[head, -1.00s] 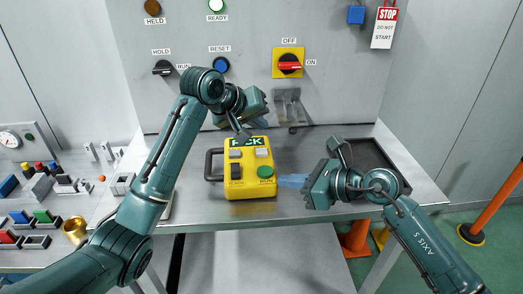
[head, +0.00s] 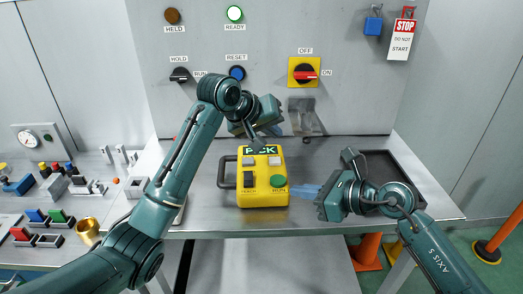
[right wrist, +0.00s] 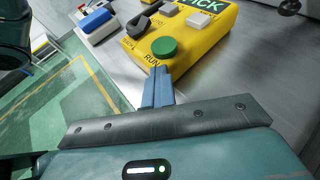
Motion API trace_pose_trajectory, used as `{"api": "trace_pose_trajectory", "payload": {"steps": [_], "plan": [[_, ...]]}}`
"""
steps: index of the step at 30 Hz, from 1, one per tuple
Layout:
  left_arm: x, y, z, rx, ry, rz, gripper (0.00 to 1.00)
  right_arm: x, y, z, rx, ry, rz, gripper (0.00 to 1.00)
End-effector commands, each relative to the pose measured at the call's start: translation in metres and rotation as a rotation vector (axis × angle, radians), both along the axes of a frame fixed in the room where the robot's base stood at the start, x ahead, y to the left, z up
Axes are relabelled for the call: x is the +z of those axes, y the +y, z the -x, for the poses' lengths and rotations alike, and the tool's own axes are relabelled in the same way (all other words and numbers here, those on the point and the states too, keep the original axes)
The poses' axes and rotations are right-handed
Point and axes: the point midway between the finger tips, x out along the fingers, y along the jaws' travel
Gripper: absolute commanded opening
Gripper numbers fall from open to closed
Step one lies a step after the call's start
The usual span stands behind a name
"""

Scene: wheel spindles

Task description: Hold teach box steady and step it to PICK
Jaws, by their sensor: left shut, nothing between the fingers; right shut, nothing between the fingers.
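The yellow teach box (head: 262,199) stands on the steel table, also in the right wrist view (right wrist: 188,58). Its green display (head: 268,149) reads PICK, partly covered by my left fingers in the head view. The box has a green RUN button (head: 278,181), a dark switch (head: 249,180), pale buttons and a dark handle (head: 222,172) on its left. My left gripper (head: 257,143) is shut and empty, its tips at the display's far edge. My right gripper (head: 294,190) is shut; its blue fingers (right wrist: 157,86) point at the box's right side. I cannot tell whether either touches it.
A dark tray (head: 386,160) lies at right. Small parts and a brass cup (head: 88,230) are at left.

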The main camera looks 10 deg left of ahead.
Motion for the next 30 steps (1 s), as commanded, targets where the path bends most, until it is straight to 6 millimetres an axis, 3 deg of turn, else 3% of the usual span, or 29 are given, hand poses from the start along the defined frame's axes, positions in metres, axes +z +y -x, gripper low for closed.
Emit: {"api": "trace_pose_trajectory", "payload": {"steps": [25,30], "plan": [[0.0,0.0001,-0.0001,0.0,0.0,0.0,0.0,0.0,0.0,0.0,0.0,0.0,0.0,0.0],[0.0,0.0001,-0.0001,0.0,0.0,0.0,0.0,0.0,0.0,0.0,0.0,0.0,0.0,0.14]]}}
